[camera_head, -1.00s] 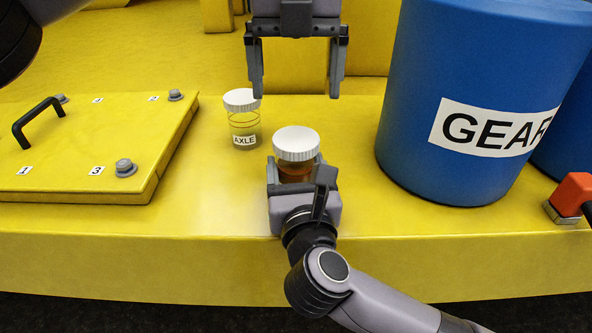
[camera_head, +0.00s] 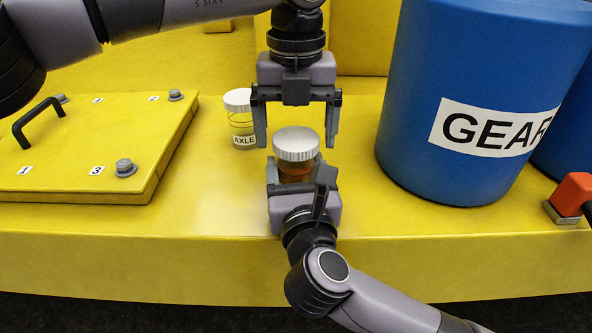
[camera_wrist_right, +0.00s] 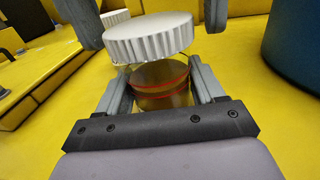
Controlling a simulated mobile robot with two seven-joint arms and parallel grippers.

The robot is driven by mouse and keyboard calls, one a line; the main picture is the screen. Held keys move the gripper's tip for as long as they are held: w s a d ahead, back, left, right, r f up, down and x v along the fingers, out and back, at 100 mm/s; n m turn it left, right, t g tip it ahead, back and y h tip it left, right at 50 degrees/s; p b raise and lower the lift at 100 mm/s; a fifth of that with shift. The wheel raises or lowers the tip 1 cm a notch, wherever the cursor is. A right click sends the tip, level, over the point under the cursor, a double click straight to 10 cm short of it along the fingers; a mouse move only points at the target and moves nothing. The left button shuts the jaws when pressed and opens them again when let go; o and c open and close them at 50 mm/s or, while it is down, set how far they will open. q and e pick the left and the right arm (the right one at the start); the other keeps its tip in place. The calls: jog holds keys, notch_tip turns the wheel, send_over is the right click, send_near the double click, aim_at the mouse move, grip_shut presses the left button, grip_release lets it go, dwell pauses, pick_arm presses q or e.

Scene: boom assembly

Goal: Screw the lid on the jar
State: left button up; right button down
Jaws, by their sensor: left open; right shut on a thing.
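An amber jar (camera_head: 294,173) stands upright on the yellow surface. Its white ribbed lid (camera_head: 296,147) sits on its top. In the right wrist view the lid (camera_wrist_right: 150,38) looks slightly tilted over the jar (camera_wrist_right: 162,88), which has red bands; whether the threads engage cannot be told. My right gripper (camera_head: 296,168) is shut on the jar body from the near side. My left gripper (camera_head: 296,140) points down from above, open, with one finger on each side of the lid and a gap to it.
A clear jar labelled AXLE (camera_head: 241,122) with a white lid stands just left of my left gripper. A yellow panel (camera_head: 80,150) with a black handle lies at left. A large blue GEAR drum (camera_head: 450,60) stands at right. A red-handled item (camera_head: 573,194) is at far right.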

pick_arm(q)
jog(key=shift+f, duration=0.1)
jog(key=c, duration=1.1)
jog(key=m, duration=1.8)
jog(key=o, duration=1.2)
jog(key=shift+o, duration=0.2)
notch_tip(320, 180, up, 12)
